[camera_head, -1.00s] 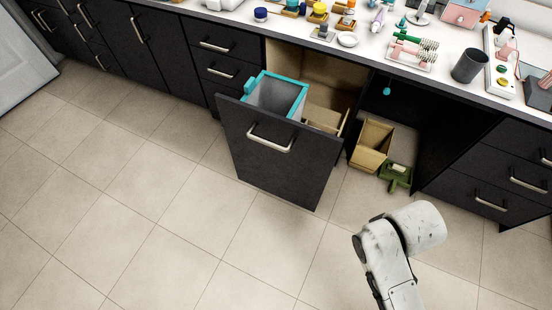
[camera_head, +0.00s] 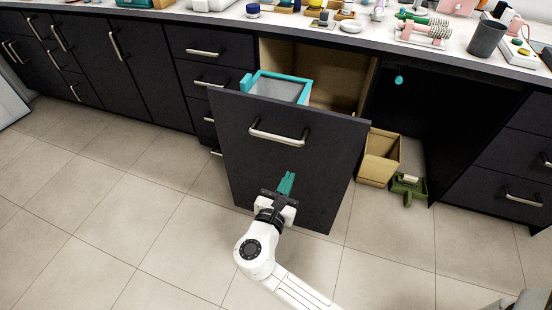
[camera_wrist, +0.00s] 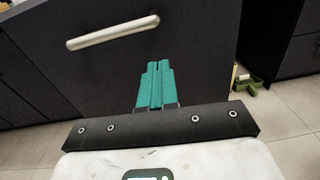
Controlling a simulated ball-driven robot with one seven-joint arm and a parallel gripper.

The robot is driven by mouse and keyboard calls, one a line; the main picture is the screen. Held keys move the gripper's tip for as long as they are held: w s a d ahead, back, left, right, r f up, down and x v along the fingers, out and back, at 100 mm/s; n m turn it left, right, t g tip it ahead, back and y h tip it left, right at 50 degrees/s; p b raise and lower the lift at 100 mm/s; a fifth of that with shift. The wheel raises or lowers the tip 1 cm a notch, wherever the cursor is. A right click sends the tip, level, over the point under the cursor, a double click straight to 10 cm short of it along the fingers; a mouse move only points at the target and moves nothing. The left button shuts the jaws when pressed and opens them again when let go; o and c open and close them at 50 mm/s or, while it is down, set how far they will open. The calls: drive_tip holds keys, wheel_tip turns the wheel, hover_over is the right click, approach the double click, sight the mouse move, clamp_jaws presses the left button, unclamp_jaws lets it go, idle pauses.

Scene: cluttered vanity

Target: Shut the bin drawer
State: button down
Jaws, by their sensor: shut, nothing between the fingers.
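The bin drawer (camera_head: 285,165) stands pulled out from the cabinet, with a dark front panel and a pale bar handle (camera_head: 278,134). A bin with a teal rim (camera_head: 276,88) sits inside behind the panel. My gripper (camera_head: 287,183) is shut and empty, with teal fingers pointing at the lower middle of the drawer front, below the handle. In the wrist view the fingers (camera_wrist: 156,84) lie in front of the dark panel, with the handle (camera_wrist: 113,32) up and to the left. I cannot tell whether the fingertips touch the panel.
A tan open box (camera_head: 379,160) and a green object (camera_head: 408,188) stand on the floor right of the drawer, under the counter. The countertop (camera_head: 380,41) is cluttered with small items and a dark cup (camera_head: 487,38). The tiled floor to the left is clear.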

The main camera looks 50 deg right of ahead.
sight(299, 145)
drive_tip(key=shift+n, duration=0.4)
drive_tip(key=x, duration=0.4)
drive_tip(key=b+x, duration=0.1)
drive_tip(key=x, duration=0.4)
drive_tip(key=w+b+x, duration=0.1)
drive_tip(key=x, duration=0.3)
drive_tip(key=shift+w+r, duration=0.2)
drive_tip(key=shift+d, duration=0.1)
